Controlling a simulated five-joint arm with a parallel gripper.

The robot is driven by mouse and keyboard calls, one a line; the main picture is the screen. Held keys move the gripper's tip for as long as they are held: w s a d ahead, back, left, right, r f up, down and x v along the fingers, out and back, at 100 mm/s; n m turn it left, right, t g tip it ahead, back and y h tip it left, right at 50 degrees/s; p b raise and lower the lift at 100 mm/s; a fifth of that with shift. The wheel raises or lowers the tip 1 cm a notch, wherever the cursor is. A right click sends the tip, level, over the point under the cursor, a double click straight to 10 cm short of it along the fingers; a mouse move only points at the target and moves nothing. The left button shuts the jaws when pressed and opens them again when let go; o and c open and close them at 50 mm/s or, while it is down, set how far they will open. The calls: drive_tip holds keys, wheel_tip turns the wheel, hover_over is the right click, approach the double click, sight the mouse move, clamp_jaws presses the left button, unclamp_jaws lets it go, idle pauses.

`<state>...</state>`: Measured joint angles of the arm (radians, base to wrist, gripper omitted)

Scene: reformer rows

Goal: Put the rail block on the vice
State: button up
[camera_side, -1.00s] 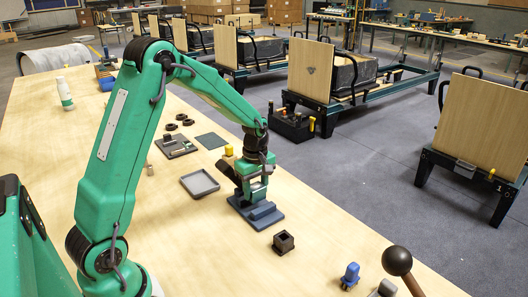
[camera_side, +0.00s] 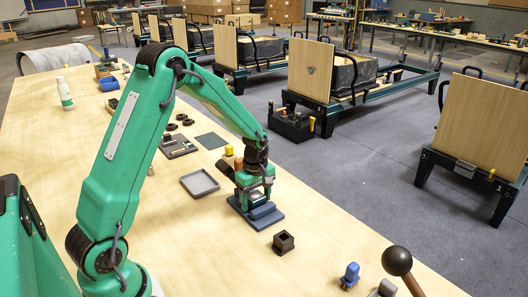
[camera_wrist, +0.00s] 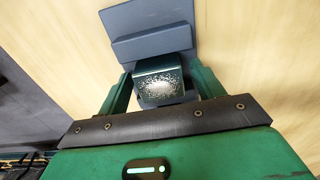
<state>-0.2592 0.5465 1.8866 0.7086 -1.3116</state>
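The vice (camera_side: 265,216) is a blue-grey stepped block on a flat base near the table's right edge. In the wrist view its plate and raised jaw (camera_wrist: 150,42) lie beyond the fingertips. The rail block (camera_wrist: 158,78) is a small dark teal block with a speckled silvery face, between my two green fingers. My gripper (camera_side: 256,192) is low over the vice and looks shut on the rail block, with the fingertips at its sides. The block's underside is hidden, so I cannot tell whether it touches the vice.
A grey tray (camera_side: 200,184) lies left of the vice, and a dark square socket block (camera_side: 284,242) stands in front. A blue part (camera_side: 350,275) and a ball-topped lever (camera_side: 397,262) are at the near right.

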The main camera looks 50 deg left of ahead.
sight(256, 198)
wheel_tip(256, 198, up, 12)
drive_tip(key=shift+r, duration=0.2)
idle(0.8)
idle(0.5)
drive_tip(key=s+d+r+m+t, duration=0.3)
drive_tip(key=s+d+r+m, duration=0.4)
drive_tip(key=s+r+m, duration=0.25)
drive_tip(key=s+d+m+t, duration=0.2)
drive_tip(key=s+d+m, duration=0.2)
drive_tip(key=s+m, duration=0.4)
drive_tip(key=s, duration=0.3)
drive_tip(key=shift+d+r+t, duration=0.2)
drive_tip(key=shift+r+t, duration=0.05)
drive_tip(key=shift+t, duration=0.05)
drive_tip(key=shift+m, duration=0.25)
